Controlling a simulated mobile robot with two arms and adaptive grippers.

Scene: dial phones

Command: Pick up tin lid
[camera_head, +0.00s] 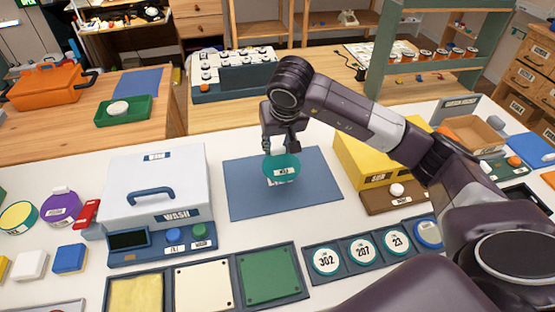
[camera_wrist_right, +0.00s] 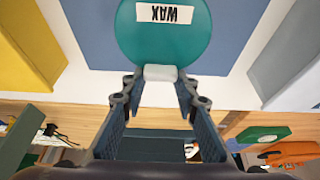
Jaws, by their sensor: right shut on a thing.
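The tin lid (camera_head: 282,166) is a round teal disc with a white label. It is over the blue mat (camera_head: 240,200) in the middle of the table, and its label reads WAX upside down in the right wrist view (camera_wrist_right: 165,40). My right gripper (camera_head: 280,148) points down at the lid's far edge. In the right wrist view its fingertips (camera_wrist_right: 158,77) are closed on a pale block at the lid's rim. I cannot tell how far the lid is above the mat, and what is under it is mostly hidden. My left gripper is not in view.
A white WASH box (camera_head: 155,185) with a handle stands left of the mat. A yellow box (camera_head: 365,158) stands close on the right. Colored panels (camera_head: 205,287) and numbered discs (camera_head: 362,250) line the front.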

